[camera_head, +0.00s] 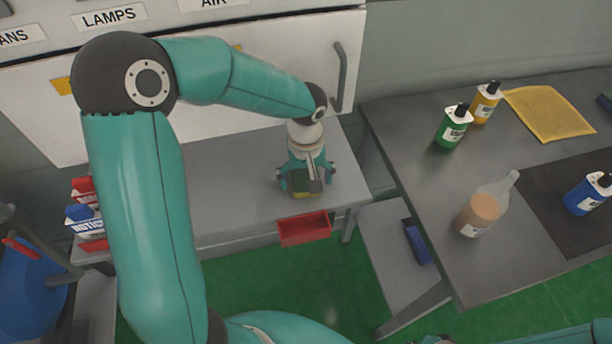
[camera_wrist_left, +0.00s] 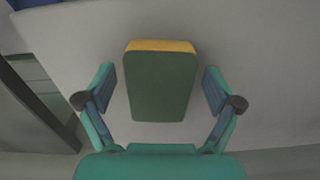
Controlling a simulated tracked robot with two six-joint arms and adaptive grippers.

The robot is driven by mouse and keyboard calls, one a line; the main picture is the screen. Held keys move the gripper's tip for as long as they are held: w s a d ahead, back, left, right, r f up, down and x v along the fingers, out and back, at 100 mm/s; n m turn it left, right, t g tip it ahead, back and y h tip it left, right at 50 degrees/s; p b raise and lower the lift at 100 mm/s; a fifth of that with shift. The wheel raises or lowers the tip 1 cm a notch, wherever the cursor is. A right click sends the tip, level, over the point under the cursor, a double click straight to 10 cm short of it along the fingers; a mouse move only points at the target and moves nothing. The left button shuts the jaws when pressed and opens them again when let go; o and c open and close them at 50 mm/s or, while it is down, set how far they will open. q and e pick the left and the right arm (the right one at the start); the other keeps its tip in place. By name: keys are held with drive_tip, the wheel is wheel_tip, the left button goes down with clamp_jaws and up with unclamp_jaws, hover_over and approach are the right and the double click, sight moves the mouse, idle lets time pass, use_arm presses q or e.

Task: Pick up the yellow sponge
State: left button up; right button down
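The sponge (camera_wrist_left: 160,85) has a dark green face and a yellow edge. In the left wrist view it lies on the grey table between the two open fingers of my left gripper (camera_wrist_left: 160,95), with a gap on each side. In the head view the sponge (camera_head: 304,186) shows partly under my left gripper (camera_head: 305,184), near the table's front edge; the wrist hides some of it. My right gripper is not clearly in view; only a bit of teal arm shows at the bottom right.
A red tray (camera_head: 305,228) sits at the front edge of the grey table (camera_head: 232,195). A second table (camera_head: 410,140) on the right holds a green bottle (camera_head: 452,128), a yellow bottle (camera_head: 484,104), a clear bottle (camera_head: 484,208), a blue bottle (camera_head: 588,193) and a yellow cloth (camera_head: 549,112).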

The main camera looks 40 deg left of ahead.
use_arm(q)
drive_tip(key=c, duration=0.5)
drive_tip(key=shift+r, duration=0.1)
drive_tip(key=shift+r, duration=0.45)
drive_tip(key=shift+w+d+r+b, duration=0.15)
drive_tip(key=shift+d+r+b, duration=0.15)
drive_tip(key=shift+r, duration=0.3)
drive_tip(key=shift+w+d+r+b, duration=0.15)
drive_tip(key=shift+r+b, duration=0.2)
drive_tip(key=shift+r, duration=0.2)
drive_tip(key=w+d, duration=0.2)
drive_tip(key=d, duration=0.3)
drive_tip(key=w+d+b, duration=0.1)
drive_tip(key=w+d, duration=0.2)
drive_tip(key=d, duration=0.2)
drive_tip(key=w+d+b, duration=0.1)
drive_tip(key=w+d, duration=0.2)
drive_tip(key=d, duration=0.1)
drive_tip(key=shift+w+d+r, duration=0.1)
drive_tip(key=shift+w+d, duration=0.05)
drive_tip(key=shift+d, duration=0.25)
